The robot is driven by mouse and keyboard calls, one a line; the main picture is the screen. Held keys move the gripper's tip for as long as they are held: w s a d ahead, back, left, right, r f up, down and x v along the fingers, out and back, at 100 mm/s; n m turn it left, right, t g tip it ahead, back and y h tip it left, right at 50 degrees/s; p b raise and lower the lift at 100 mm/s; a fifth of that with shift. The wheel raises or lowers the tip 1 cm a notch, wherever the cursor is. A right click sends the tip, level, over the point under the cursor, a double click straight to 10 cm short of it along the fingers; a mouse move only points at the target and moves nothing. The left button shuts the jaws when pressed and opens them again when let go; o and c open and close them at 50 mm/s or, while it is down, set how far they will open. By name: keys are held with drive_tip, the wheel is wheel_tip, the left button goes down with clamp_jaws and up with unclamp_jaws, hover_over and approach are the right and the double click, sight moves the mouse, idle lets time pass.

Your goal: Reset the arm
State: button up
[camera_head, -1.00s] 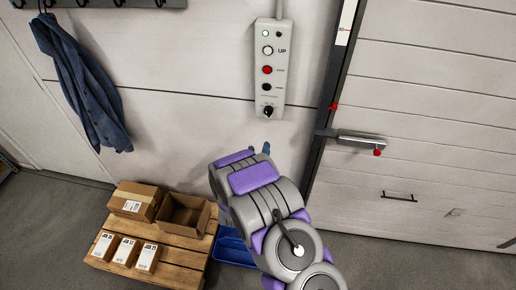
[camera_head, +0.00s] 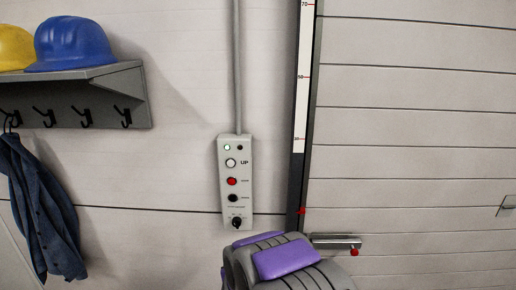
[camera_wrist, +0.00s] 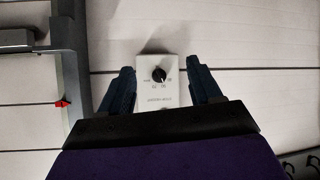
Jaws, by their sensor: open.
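My arm (camera_head: 285,262) shows at the bottom of the head view, grey with purple pads, below the control box. My gripper (camera_wrist: 160,92) shows in the wrist view with its two dark blue fingers apart and nothing between them but the view of the box behind. The grey control box (camera_head: 236,190) hangs on the wall with a white UP button, a red button, a black button and a black rotary knob. The knob (camera_wrist: 159,74) appears between the fingertips in the wrist view; whether the fingers touch the box cannot be told. My fingers are hidden in the head view.
A large slatted door (camera_head: 420,130) stands at the right with a metal latch (camera_head: 337,241) and a scale strip (camera_head: 304,85) along its edge. A shelf (camera_head: 125,95) with a blue helmet (camera_head: 70,45) and a yellow helmet (camera_head: 14,46) is at upper left, a jacket (camera_head: 42,205) below.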

drive_tip(key=s+d+r+g+b, duration=0.1)
drive_tip(key=s+d+r+g, duration=0.1)
drive_tip(key=s, duration=0.6)
drive_tip(key=s+d+r+g+b, duration=0.2)
drive_tip(key=s+d+r+g, duration=0.1)
drive_tip(key=s+d, duration=0.3)
drive_tip(key=s+g, duration=0.1)
drive_tip(key=s, duration=0.1)
drive_tip(key=shift+s+d+m+g+y, duration=0.3)
drive_tip(key=shift+s+d+y, duration=0.05)
drive_tip(key=shift+s+y, duration=0.05)
drive_tip(key=s+d+r+g+b, duration=0.1)
drive_tip(key=s+d, duration=0.3)
drive_tip(key=s, duration=0.5)
drive_tip(key=s+d+r+m+g+h, duration=0.1)
drive_tip(key=s+d+g, duration=0.2)
drive_tip(key=s, duration=0.6)
drive_tip(key=s+d+r+m+g+h+b, duration=0.1)
drive_tip(key=s+d+g, duration=0.1)
drive_tip(key=s+d, duration=0.3)
drive_tip(key=shift+s+g+b, duration=0.3)
drive_tip(key=shift+s+b, duration=0.05)
drive_tip(key=shift+s, duration=1.85)
drive_tip(key=shift+c, duration=0.2)
